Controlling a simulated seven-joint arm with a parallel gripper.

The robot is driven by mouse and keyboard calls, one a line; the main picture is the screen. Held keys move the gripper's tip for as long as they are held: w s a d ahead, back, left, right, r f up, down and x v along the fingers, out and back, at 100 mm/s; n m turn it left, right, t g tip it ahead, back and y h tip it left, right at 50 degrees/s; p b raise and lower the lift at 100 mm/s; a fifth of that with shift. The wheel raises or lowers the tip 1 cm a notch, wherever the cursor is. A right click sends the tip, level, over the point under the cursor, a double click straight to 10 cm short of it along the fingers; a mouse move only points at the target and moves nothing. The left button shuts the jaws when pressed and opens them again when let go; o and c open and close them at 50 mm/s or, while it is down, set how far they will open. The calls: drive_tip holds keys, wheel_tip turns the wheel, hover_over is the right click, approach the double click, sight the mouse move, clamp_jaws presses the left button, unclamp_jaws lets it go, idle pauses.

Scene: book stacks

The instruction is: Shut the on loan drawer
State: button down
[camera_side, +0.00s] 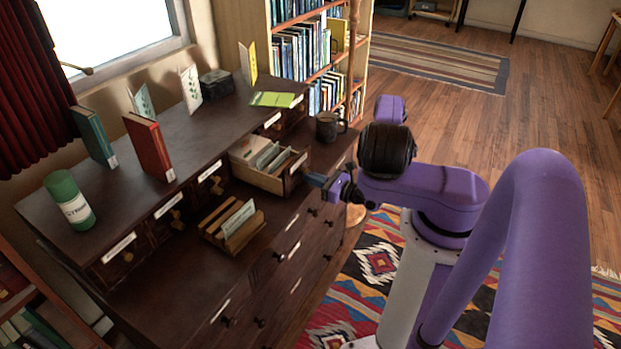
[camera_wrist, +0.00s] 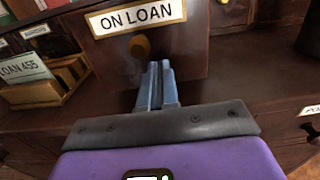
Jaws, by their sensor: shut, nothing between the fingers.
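The on loan drawer (camera_side: 296,174) is pulled out of the dark wooden desk's upper unit in the side view, with cards standing in it. In the wrist view its front (camera_wrist: 185,45) fills the top middle, with an "ON LOAN" label (camera_wrist: 136,16) and a round brass knob (camera_wrist: 139,46). My gripper (camera_side: 311,178) is at the drawer's front face, fingers pointing at it. In the wrist view my gripper (camera_wrist: 160,66) is shut and empty, its blue fingertips just below and right of the knob. I cannot tell whether they touch the front.
A wooden card holder (camera_side: 232,230) stands on the desk left of the open drawer; it also shows in the wrist view (camera_wrist: 45,90). A dark mug (camera_side: 327,127) stands just beyond the drawer. Books and a green canister (camera_side: 69,201) stand on the upper shelf.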

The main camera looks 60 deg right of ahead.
sight(256, 158)
drive_tip(key=shift+w, duration=0.45)
drive_tip(key=shift+w, duration=0.1)
drive_tip(key=w, duration=2)
drive_tip(key=shift+w, duration=0.25)
drive_tip(key=shift+w+r, duration=0.15)
drive_tip(key=shift+w, duration=0.15)
